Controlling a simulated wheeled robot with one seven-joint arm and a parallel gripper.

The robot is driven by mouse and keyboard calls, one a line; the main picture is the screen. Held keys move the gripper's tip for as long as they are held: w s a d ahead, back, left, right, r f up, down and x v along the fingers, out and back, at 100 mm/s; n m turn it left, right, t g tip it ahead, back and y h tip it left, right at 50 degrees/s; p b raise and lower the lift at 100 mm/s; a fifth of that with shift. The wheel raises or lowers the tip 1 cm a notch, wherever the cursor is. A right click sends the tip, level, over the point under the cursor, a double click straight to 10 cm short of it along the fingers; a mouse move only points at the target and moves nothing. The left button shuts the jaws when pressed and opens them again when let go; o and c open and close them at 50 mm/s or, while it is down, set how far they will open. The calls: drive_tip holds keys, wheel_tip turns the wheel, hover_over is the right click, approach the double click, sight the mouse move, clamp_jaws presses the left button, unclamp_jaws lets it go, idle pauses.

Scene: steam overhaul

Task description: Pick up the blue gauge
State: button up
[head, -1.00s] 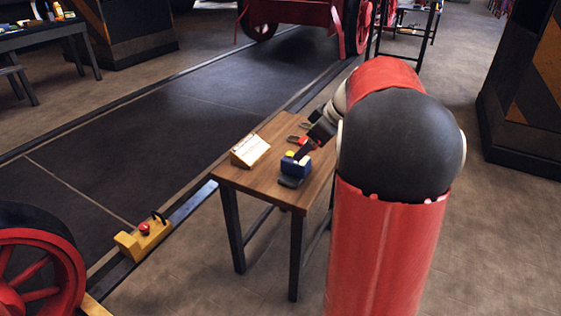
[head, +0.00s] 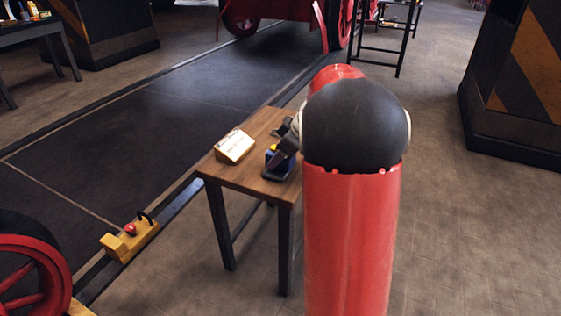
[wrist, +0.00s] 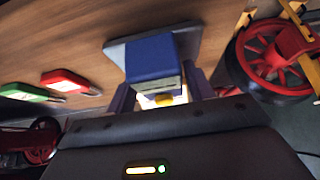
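The blue gauge (head: 272,158) looks like a blue block with a yellow part, at a dark grey base plate (head: 274,174) on the small wooden table. In the wrist view the blue gauge (wrist: 150,60) is at the upper middle, with a pale band and the yellow part at its near end. My gripper (wrist: 161,98) has its two fingers apart, one on each side of that near end. I cannot tell whether either finger touches it. In the head view my arm hides part of the gauge and most of my gripper (head: 283,155).
Red (wrist: 64,80) and green (wrist: 22,92) tags lie on the tabletop. A yellow block with a red knob (head: 128,238) sits on the rail at lower left.

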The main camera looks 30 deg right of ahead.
drive_tip(key=c, duration=0.9)
drive_tip(key=shift+r, duration=0.1)
